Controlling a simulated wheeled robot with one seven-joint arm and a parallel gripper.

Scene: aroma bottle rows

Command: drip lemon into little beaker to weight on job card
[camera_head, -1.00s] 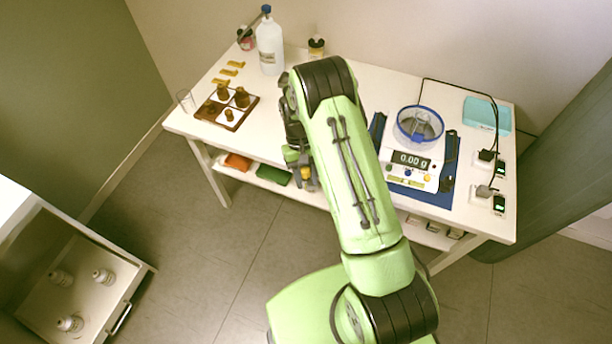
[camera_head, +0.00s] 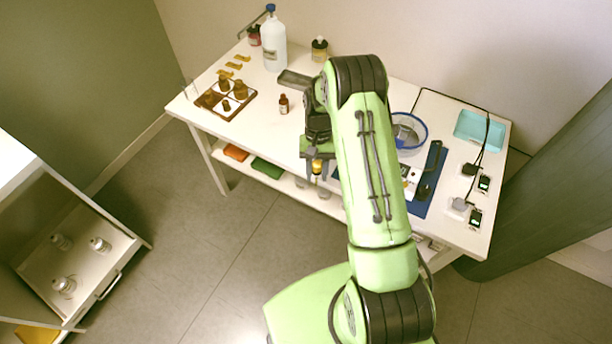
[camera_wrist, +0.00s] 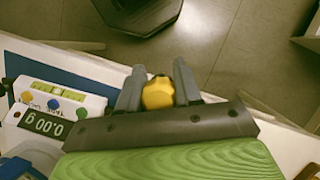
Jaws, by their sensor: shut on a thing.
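My gripper (camera_wrist: 157,92) is shut on a bottle with a yellow cap (camera_wrist: 158,93); only the cap shows clearly between the fingers. In the head view the yellow part (camera_head: 317,167) shows at the table's front edge. A white scale (camera_wrist: 85,100) reads 0.00 g in the wrist view, to the left of my gripper. In the head view my arm hides most of the scale. A clear round vessel with a blue rim (camera_head: 424,133) stands at the scale; I cannot make out the little beaker inside it. I cannot make out the job card.
A wooden rack (camera_head: 207,108) with brown bottles stands at the left. A small brown bottle (camera_head: 283,104), a grey tray (camera_head: 291,78) and a large white bottle (camera_head: 273,45) stand nearby. A turquoise tray (camera_head: 480,127) and cabled devices (camera_head: 477,190) lie at the right.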

